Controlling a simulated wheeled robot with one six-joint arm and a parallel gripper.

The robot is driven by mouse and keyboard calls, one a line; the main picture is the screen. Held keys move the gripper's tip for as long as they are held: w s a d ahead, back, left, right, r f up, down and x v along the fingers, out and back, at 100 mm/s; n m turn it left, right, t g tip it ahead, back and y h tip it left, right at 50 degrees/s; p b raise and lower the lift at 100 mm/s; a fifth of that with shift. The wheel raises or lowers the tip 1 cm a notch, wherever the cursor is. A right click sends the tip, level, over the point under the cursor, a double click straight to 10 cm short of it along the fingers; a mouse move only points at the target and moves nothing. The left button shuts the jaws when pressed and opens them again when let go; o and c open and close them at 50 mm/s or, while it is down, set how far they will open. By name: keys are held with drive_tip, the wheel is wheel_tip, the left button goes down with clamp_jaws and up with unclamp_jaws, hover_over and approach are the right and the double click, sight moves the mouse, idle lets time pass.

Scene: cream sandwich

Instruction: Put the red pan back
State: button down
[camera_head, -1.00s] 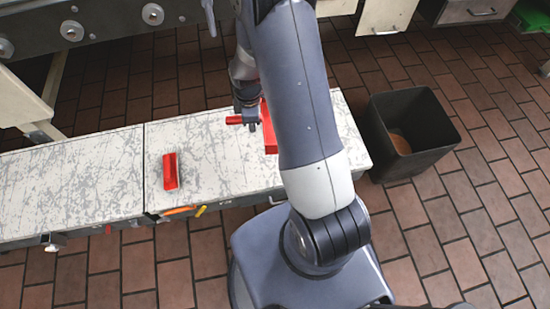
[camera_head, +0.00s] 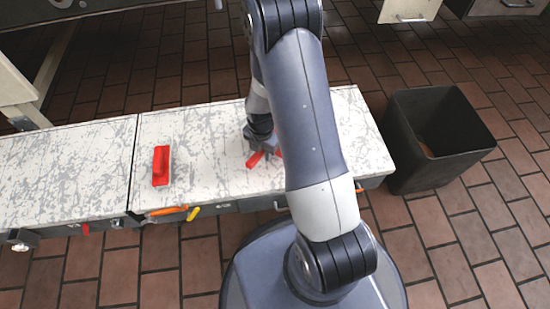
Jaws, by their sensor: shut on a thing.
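The red pan (camera_head: 255,159) is mostly hidden behind my arm. Its red handle and a small red part to the right of it show. My gripper (camera_head: 262,152) points down and is shut on the handle, over the right half of the white scratched counter (camera_head: 205,160). I cannot tell whether the pan touches the counter top.
A separate red piece (camera_head: 161,165) lies on the counter to the left. Orange (camera_head: 167,211) and yellow (camera_head: 193,213) handles show at the front edge. A black bin (camera_head: 437,140) stands on the brick floor right of the counter.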

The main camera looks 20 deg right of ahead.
sight(265, 171)
wheel_tip(265, 171, down, 8)
drive_tip(key=b, duration=0.2)
drive_tip(key=shift+f+b, duration=0.15)
drive_tip(key=shift+b, duration=0.15)
drive_tip(key=shift+f, duration=0.1)
drive_tip(key=c, duration=1.2)
unclamp_jaws()
wheel_tip(265, 171, up, 12)
drive_tip(key=p, duration=0.4)
drive_tip(key=shift+p, duration=0.3)
